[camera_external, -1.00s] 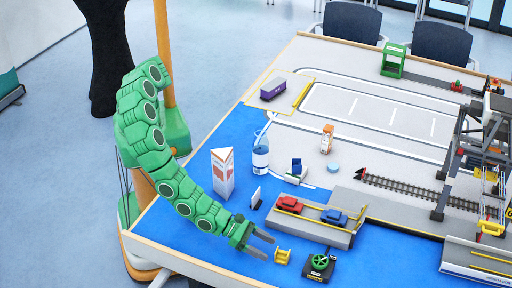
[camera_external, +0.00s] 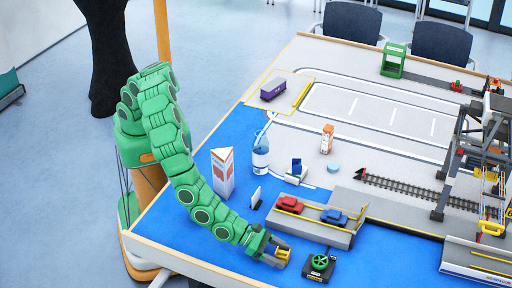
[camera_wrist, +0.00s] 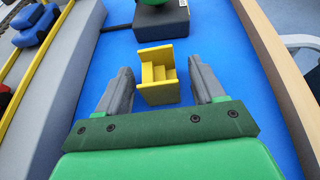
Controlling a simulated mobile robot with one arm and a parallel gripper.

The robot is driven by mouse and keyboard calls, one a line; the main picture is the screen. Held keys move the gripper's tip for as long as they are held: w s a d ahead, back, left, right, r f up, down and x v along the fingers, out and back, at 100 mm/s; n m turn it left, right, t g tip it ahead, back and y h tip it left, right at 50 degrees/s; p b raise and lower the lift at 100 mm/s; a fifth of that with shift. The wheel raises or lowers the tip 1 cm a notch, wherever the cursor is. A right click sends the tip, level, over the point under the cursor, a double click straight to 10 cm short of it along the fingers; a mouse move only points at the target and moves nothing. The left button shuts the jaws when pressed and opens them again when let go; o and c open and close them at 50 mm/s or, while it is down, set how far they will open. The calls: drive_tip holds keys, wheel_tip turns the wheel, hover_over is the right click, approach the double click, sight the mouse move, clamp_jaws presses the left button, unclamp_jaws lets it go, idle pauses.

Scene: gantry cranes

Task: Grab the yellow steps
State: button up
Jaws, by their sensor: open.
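The yellow steps (camera_external: 283,252) are a small block with stair treads on the blue tabletop, near the table's front edge. In the wrist view the yellow steps (camera_wrist: 158,74) lie ahead of and between the two grey fingers. My gripper (camera_external: 277,256) is at the steps in the external view, and its fingers partly hide them. In the wrist view my gripper (camera_wrist: 160,85) is open, with a blue gap on each side of the steps. Neither finger appears to touch them.
A dark box with a green wheel (camera_external: 319,266) stands just right of the steps. A grey ramp with a red car and a blue car (camera_external: 333,217) lies behind. A white carton (camera_external: 222,172) and a bottle (camera_external: 260,153) stand further back. The table's wooden edge (camera_wrist: 270,60) is close on the right.

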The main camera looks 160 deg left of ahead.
drive_tip(key=c, duration=1)
drive_tip(key=shift+c, duration=0.2)
